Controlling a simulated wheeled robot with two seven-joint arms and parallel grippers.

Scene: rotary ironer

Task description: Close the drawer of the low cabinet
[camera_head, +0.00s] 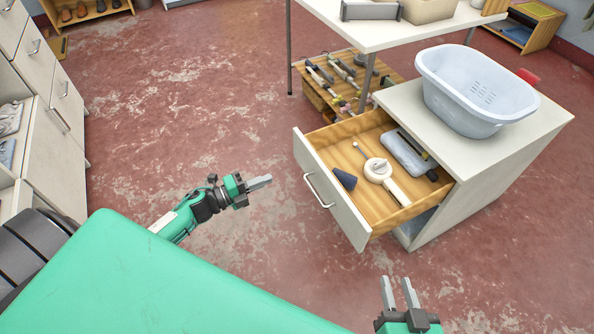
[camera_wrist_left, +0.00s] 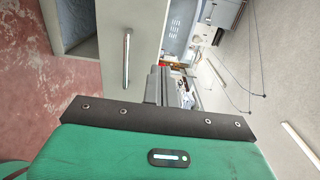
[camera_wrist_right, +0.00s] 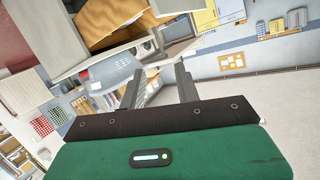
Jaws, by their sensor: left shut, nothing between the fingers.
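The low cabinet (camera_head: 455,205) stands at the right with its drawer (camera_head: 335,190) pulled far out. The drawer's light front carries a metal bar handle (camera_head: 318,191). Inside lie a dark blue cup-like item, a white round-headed tool and a grey case. My left gripper (camera_head: 260,183) is shut and empty, left of the drawer front and apart from it. In the left wrist view the drawer front's handle (camera_wrist_left: 127,60) shows ahead. My right gripper (camera_head: 400,285) is open and empty, in front of the drawer at the bottom right. In the right wrist view its fingers (camera_wrist_right: 158,85) are spread.
A pale blue basin (camera_head: 475,90) sits on the cabinet top. A white table (camera_head: 385,30) stands behind, above a wooden crate of tools (camera_head: 335,85). Drawers (camera_head: 55,110) line the left edge. The red floor (camera_head: 200,90) between is clear.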

